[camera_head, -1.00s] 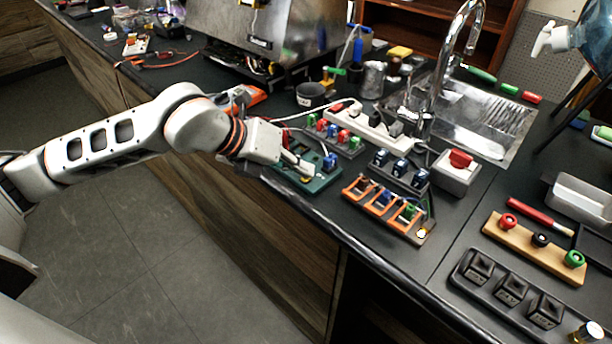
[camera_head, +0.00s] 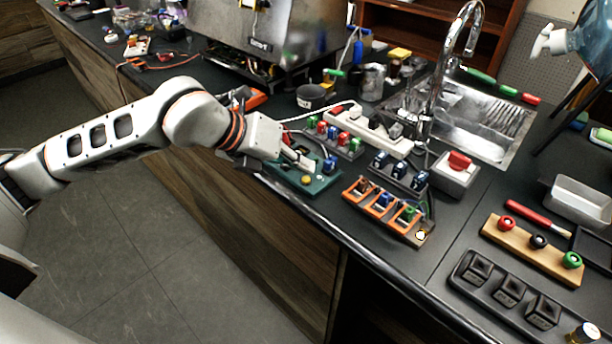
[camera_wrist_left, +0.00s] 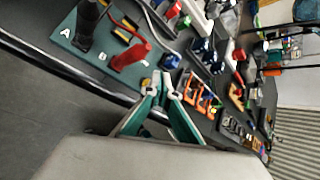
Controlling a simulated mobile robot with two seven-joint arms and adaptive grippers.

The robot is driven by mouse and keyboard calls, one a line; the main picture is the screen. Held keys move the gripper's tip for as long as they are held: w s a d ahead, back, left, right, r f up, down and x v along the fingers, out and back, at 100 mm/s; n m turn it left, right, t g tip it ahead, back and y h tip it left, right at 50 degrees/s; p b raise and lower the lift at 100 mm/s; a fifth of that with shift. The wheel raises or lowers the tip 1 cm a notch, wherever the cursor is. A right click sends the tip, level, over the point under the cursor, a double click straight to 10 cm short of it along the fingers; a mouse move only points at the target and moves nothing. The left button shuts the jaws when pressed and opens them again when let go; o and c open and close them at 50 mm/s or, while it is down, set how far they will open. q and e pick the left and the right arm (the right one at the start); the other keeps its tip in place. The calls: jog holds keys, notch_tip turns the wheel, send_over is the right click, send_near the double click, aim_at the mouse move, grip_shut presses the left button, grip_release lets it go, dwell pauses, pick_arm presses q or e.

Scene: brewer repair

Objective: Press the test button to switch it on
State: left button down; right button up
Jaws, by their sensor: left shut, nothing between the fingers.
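A dark green board (camera_head: 326,182) lies near the counter's front edge, with a round yellow button (camera_head: 306,180) and a blue part (camera_head: 329,164) on it. No label shows which control is the test button. My left gripper (camera_head: 308,164) is shut and empty above the board, close to the yellow button. In the left wrist view its fingertips (camera_wrist_left: 166,84) meet beside the yellow button (camera_wrist_left: 146,82). I cannot tell whether the fingers touch anything. My right gripper is out of view.
Behind are a white power strip (camera_head: 368,130), blue switches (camera_head: 398,171) and a grey box with a red switch (camera_head: 455,178). A sink (camera_head: 490,120) is at the back.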

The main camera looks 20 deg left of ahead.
aim_at(303, 179)
pick_arm(q)
jog(key=shift+r+p, duration=1.1)
jog(key=shift+r, duration=1.6)
